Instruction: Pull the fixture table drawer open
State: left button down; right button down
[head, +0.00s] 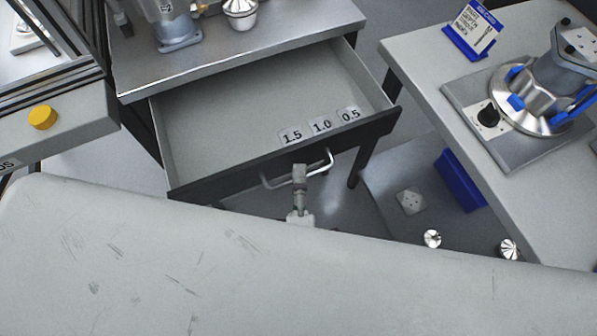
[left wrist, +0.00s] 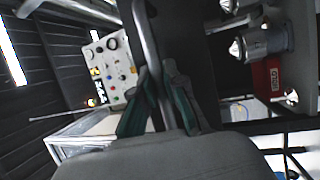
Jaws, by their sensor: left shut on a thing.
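The fixture table (head: 250,60) stands at the upper middle of the head view. Its drawer (head: 210,120) is pulled well out, showing a bare grey inside with small number cards (head: 321,126) near the front. The dark drawer front carries a metal bar handle (head: 325,166). My left gripper (head: 299,177) is at this handle, shut on its bar. In the left wrist view the handle bar (left wrist: 147,45) runs down between the two teal-lined fingers of the left gripper (left wrist: 160,92). My right gripper is in neither view.
Another table (head: 420,70) on the right bears a round metal fixture (head: 530,100) on a plate and a blue sign holder (head: 472,30). Below the drawer's right side are a blue bin (head: 460,180) and small metal parts (head: 432,238). A yellow button (head: 42,117) is at left.

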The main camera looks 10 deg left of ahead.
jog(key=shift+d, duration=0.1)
pick_arm(q)
jog(key=c, duration=1.2)
grip_release()
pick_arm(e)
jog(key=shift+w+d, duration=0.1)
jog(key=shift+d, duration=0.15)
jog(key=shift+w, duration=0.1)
